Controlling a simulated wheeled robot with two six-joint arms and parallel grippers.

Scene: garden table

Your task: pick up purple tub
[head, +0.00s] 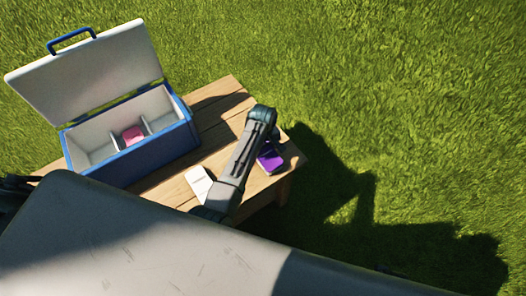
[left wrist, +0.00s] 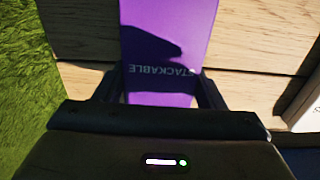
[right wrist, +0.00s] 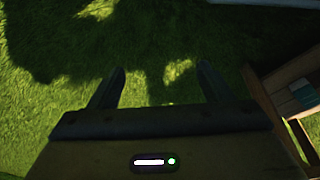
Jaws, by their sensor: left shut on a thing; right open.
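The purple tub (head: 270,160) is near the right end of the wooden table, partly hidden by my left arm in the head view. In the left wrist view the purple tub (left wrist: 170,40) shows the word "STACKABLE" and lies between the fingers. My left gripper (left wrist: 160,88) is shut on it, one finger against each side. I cannot tell whether the tub is touching the table. My right gripper (right wrist: 160,82) is open and empty over the grass beside the table.
An open blue cooler (head: 150,155) with dividers stands on the table (head: 215,112), its lid (head: 85,75) raised. A pink item (head: 132,135) lies inside. A white package (head: 199,182) lies between the cooler and the tub. Grass surrounds the table.

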